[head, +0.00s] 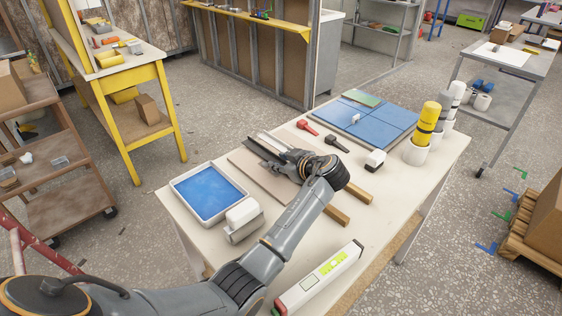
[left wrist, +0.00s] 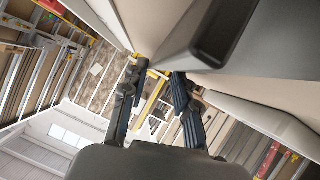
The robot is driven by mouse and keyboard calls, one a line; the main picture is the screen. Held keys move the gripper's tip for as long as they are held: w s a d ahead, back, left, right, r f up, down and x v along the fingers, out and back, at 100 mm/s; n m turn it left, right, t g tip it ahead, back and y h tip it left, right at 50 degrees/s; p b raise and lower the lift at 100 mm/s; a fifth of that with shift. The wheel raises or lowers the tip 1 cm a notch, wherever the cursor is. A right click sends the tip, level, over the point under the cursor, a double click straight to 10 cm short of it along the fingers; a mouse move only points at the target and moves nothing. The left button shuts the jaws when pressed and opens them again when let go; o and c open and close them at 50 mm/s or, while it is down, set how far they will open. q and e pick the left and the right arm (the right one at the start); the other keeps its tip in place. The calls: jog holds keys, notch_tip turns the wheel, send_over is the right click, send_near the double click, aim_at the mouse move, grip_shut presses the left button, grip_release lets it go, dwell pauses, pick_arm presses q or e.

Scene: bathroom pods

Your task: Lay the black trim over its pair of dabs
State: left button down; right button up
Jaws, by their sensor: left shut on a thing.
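The black trim (head: 262,151) is a dark narrow strip over the far end of a flat beige board (head: 258,182) on the white workbench. My left gripper (head: 288,158) is shut on the trim near its right end, low over the board. I cannot tell whether the trim touches the board. A silvery strip (head: 273,140) lies just behind the trim. In the left wrist view the two dark fingers (left wrist: 155,88) show, with a dark hollow-ended shape at the upper right that I cannot identify surely. No dabs can be made out. My right gripper is out of view.
A blue-filled tray (head: 208,192) and a white block (head: 242,214) stand left of my arm. A level (head: 320,278) lies at the front edge. Red (head: 307,127) and black (head: 337,143) tools, blue tiles (head: 370,122) and bottles (head: 428,122) occupy the right side.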

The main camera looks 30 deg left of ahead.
pick_arm(q)
jog(key=shift+f, duration=0.15)
jog(key=c, duration=0.9)
grip_release()
jog(key=shift+c, duration=0.2)
jog(key=o, duration=0.3)
jog(key=shift+r+p, duration=1.6)
jog(key=shift+r, duration=1.45)
